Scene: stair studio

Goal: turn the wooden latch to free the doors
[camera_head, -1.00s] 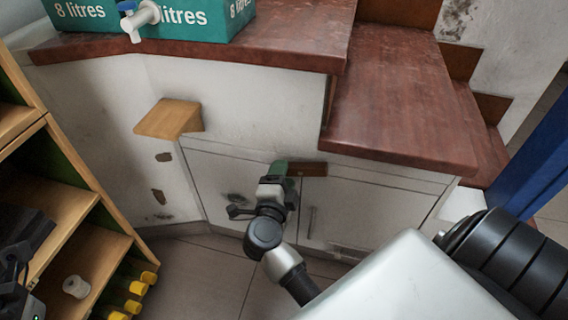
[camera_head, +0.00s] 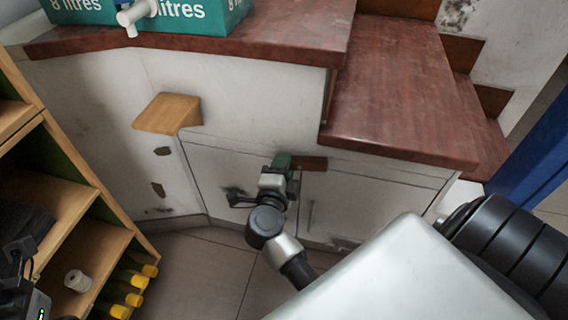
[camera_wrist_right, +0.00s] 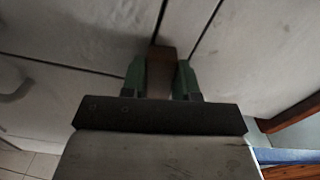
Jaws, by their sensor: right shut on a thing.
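The wooden latch (camera_head: 310,163) is a small brown bar on the white cupboard front, lying roughly level across the top of the gap between the two doors. My right gripper (camera_head: 283,162) is at the latch's left end, its green fingertips partly hiding that end. In the right wrist view, the green fingers (camera_wrist_right: 160,78) are closed on both sides of the latch (camera_wrist_right: 162,58). The left door (camera_head: 225,180) and right door (camera_head: 365,205) are shut. My left gripper (camera_head: 18,255) shows only in part at the left edge, and its jaws cannot be made out.
A red-brown stepped counter (camera_head: 400,95) overhangs the doors. A wooden block (camera_head: 168,113) juts from the wall left of them. An open shelf (camera_head: 85,235) with yellow-ended items stands at left. A green box (camera_head: 185,18) with a tap sits on the counter. Tiled floor lies below.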

